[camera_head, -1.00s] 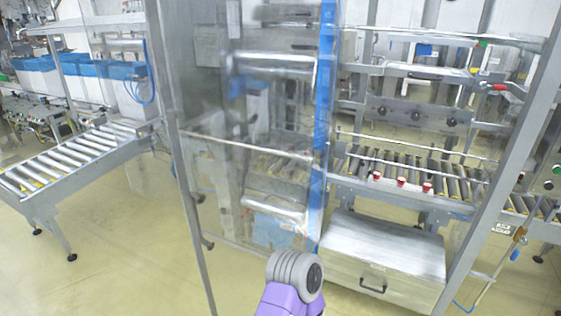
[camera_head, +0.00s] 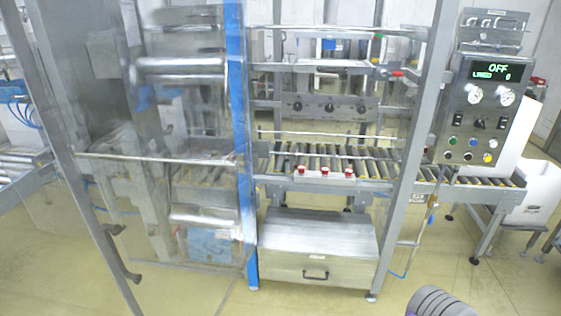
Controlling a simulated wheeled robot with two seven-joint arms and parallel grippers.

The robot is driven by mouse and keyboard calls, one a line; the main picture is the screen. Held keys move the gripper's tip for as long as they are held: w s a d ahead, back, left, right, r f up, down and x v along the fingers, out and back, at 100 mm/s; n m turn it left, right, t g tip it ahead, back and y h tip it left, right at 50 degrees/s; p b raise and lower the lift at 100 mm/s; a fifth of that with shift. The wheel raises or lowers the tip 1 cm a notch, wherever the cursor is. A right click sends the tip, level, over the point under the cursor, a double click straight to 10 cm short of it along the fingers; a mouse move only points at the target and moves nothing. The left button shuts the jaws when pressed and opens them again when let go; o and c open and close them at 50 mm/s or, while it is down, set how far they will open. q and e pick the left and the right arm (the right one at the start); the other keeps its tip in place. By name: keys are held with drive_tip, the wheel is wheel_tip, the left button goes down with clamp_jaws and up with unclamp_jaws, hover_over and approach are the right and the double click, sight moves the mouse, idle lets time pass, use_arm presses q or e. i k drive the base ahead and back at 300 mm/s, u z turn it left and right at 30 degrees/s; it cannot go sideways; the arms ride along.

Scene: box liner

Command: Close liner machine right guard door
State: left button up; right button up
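The liner machine fills the middle of the head view. A clear guard panel (camera_head: 200,120) with a blue vertical edge strip (camera_head: 238,130) covers its left part, framed at far left by a slanting grey post. To the right of the blue strip, the front opening is uncovered up to the slanting right post (camera_head: 412,150). A red-tipped handle (camera_head: 398,73) is near that post's upper part. I cannot tell for sure which panel is the right guard door. A grey ridged part of my arm shows at the bottom right. Neither gripper is visible.
Inside the opening are a roller conveyor (camera_head: 340,160), several red buttons and a grey drawer box (camera_head: 318,250) low down. A control panel (camera_head: 484,105) reading OFF stands at the right. A white box (camera_head: 535,190) is beside it. Pale floor is clear in front.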

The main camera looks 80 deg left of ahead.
sight(12, 20)
drive_tip(key=z, duration=0.35)
drive_tip(key=k, duration=2.85)
drive_tip(key=u, duration=1.85)
drive_tip(key=i, duration=0.45)
drive_tip(key=z, duration=0.05)
drive_tip(key=k, duration=1.25)
drive_tip(key=u, duration=0.65)
drive_tip(key=i, duration=1.2)
drive_tip(key=z, duration=0.4)
